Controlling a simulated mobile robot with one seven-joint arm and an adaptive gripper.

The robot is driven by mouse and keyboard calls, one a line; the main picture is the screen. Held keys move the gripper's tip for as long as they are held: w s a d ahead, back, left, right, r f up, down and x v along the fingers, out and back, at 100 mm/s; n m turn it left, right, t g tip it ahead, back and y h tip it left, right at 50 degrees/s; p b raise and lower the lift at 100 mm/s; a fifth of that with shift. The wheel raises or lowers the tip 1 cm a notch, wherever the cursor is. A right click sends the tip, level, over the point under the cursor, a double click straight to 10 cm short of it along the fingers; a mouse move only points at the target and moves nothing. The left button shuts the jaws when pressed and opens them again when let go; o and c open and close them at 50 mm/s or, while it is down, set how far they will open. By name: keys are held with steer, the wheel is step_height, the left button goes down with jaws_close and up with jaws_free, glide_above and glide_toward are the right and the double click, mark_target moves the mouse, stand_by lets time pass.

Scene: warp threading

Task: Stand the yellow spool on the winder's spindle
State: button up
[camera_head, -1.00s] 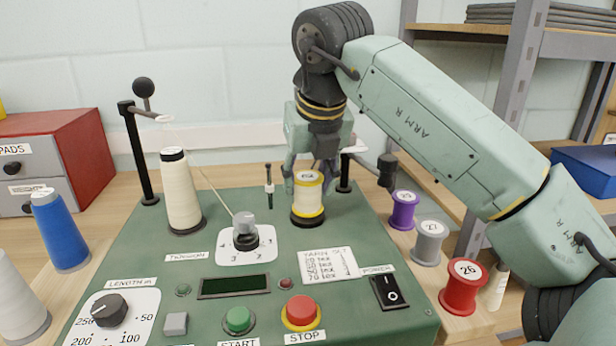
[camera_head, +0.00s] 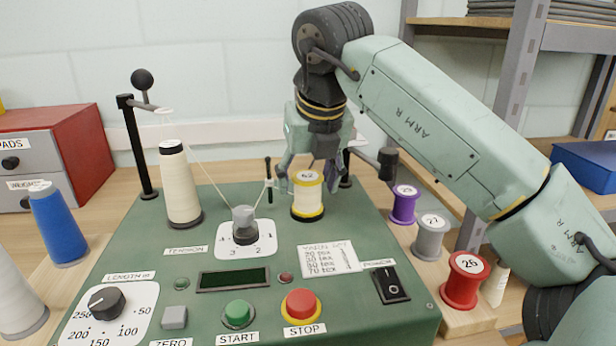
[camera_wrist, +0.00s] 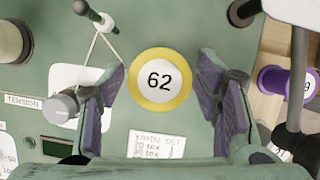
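The yellow spool (camera_head: 307,197), pale thread with yellow rims and the number 62 on top, stands upright on the back right of the green winder (camera_head: 215,264). It also shows in the wrist view (camera_wrist: 160,82), seen from straight above. My gripper (camera_head: 308,176) is above it, pointing down and open. In the wrist view its fingers stand either side of the spool with a gap on both sides. No spindle shows; whatever is under or inside the spool is hidden.
A cream cone (camera_head: 179,185) stands at the winder's back left, its thread running to the tension knob (camera_head: 244,226) and a thin thread guide (camera_head: 269,180). A dark post stands close behind the spool. Purple (camera_head: 404,204), grey (camera_head: 431,237) and red (camera_head: 464,280) spools stand at right.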

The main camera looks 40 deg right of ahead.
steer(key=shift+o, duration=0.4)
steer(key=v, duration=0.4)
steer(key=shift+r, duration=0.2)
steer(key=s+a, duration=0.4)
steer(key=s, duration=0.7)
steer(key=shift+s+a+r, duration=0.25)
steer(key=shift+a, duration=0.15)
